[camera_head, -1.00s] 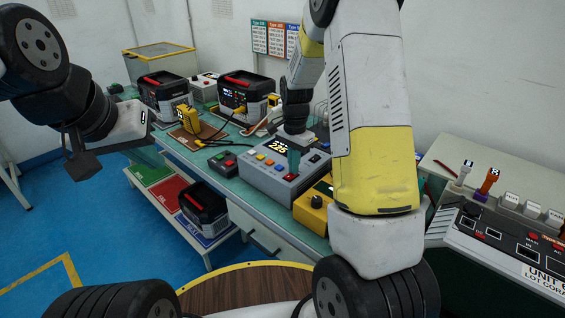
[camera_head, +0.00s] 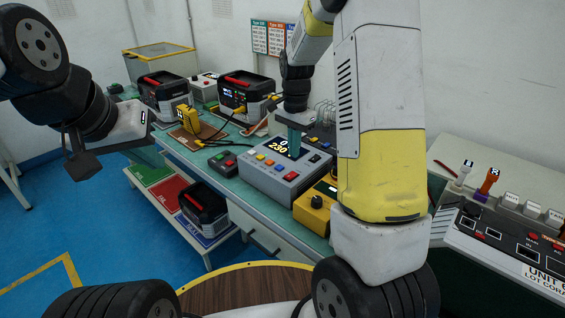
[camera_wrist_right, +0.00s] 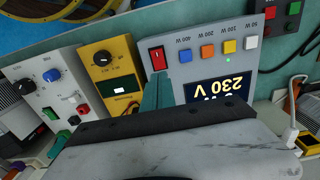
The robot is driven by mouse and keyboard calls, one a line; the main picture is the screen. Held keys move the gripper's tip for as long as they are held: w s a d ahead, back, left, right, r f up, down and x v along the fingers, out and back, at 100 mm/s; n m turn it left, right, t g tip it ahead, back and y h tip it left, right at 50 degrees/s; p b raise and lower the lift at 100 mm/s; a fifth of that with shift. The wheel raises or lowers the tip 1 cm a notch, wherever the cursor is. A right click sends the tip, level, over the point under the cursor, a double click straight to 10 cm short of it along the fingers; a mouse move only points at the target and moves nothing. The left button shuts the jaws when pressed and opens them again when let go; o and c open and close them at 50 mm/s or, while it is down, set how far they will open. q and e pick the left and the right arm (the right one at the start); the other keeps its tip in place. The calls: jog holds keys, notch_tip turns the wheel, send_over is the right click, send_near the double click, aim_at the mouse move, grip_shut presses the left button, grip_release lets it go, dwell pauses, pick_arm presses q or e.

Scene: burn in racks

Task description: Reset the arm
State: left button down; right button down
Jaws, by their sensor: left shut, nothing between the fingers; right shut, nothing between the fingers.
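My right gripper (camera_head: 295,146) is shut and empty, with teal fingers pointing down over the grey box (camera_head: 262,182). The box has coloured buttons and a lit display (camera_head: 281,146) reading 230. In the right wrist view, the teal fingers (camera_wrist_right: 156,92) are beside the display (camera_wrist_right: 216,90), which reads 230 V, and below a red rocker switch (camera_wrist_right: 157,58). I cannot tell if the fingertips touch the box. My left gripper (camera_head: 146,120) is shut and empty at the left, near the table's left end; its fingers are hard to make out.
A yellow meter box (camera_head: 313,210) stands right of the grey box. Black devices with red handles (camera_head: 247,92) stand behind on the teal table. A lower shelf holds another black device (camera_head: 204,207). A control console (camera_head: 500,245) is at the right. Blue floor is clear at left.

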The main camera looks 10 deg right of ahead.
jog(key=shift+r, duration=0.25)
jog(key=s+a+r+n+t+y, duration=0.1)
jog(key=s+r+n+t, duration=0.2)
jog(key=s+r+n, duration=0.2)
jog(key=s+a+r+n+t+y, duration=0.1)
jog(key=s+r+n+t, duration=0.2)
jog(key=s+r+n, duration=0.3)
jog(key=s+r, duration=0.2)
jog(key=s, duration=0.4)
jog(key=s+r, duration=0.3)
jog(key=s, duration=0.4)
jog(key=shift+s+r, duration=0.15)
jog(key=shift+r, duration=0.1)
